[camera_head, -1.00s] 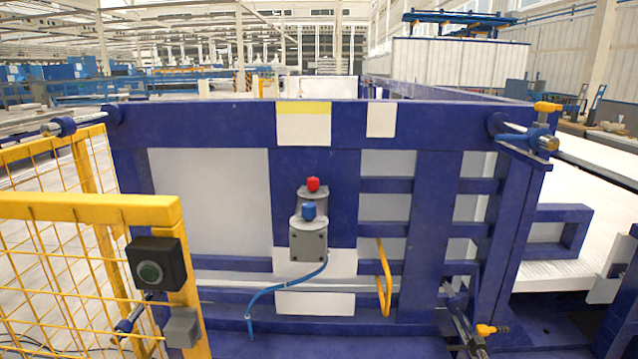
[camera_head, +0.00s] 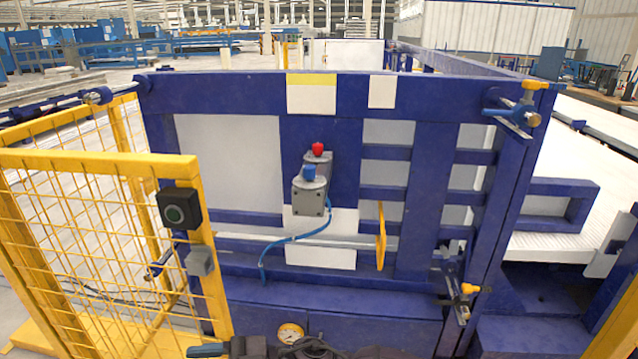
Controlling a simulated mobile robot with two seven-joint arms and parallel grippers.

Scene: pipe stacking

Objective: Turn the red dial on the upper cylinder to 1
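The red dial (camera_head: 318,149) sits on top of the upper grey cylinder (camera_head: 318,164), which is mounted on the blue frame ahead of me. Just below and in front of it is a lower grey cylinder (camera_head: 309,197) with a blue dial (camera_head: 309,172) on top. The marks around the red dial are too small to read, so its setting cannot be told. Neither of my grippers is clearly in view. Dark parts show at the bottom edge, and I cannot tell what they are.
A blue hose (camera_head: 290,238) hangs from the lower cylinder. A gauge (camera_head: 290,334) is at the bottom. The blue frame (camera_head: 220,95) spans the view.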

